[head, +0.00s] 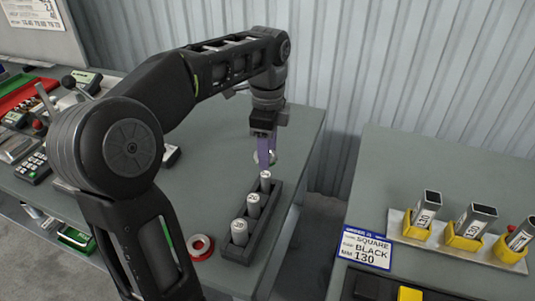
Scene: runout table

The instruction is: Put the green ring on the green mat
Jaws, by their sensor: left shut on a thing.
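My left gripper (265,158) points down just above the far end of a dark rack on the grey table. It is shut on a small pale, silvery thing, mostly hidden by its purplish fingers; I cannot tell what it is. No ring that is clearly green shows. A red and white ring (202,247) lies on the table left of the rack. I cannot make out a green mat for certain; a green-edged thing (76,238) shows low at the left, partly behind my arm. My right gripper is not in view.
The dark rack (276,204) holds three grey labelled cylinders (253,204). Across a gap, the right table (415,160) bears yellow holders with square tubes (424,208) and a blue-and-white sign (364,248). Calculators and tools crowd the left. A corrugated wall stands behind.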

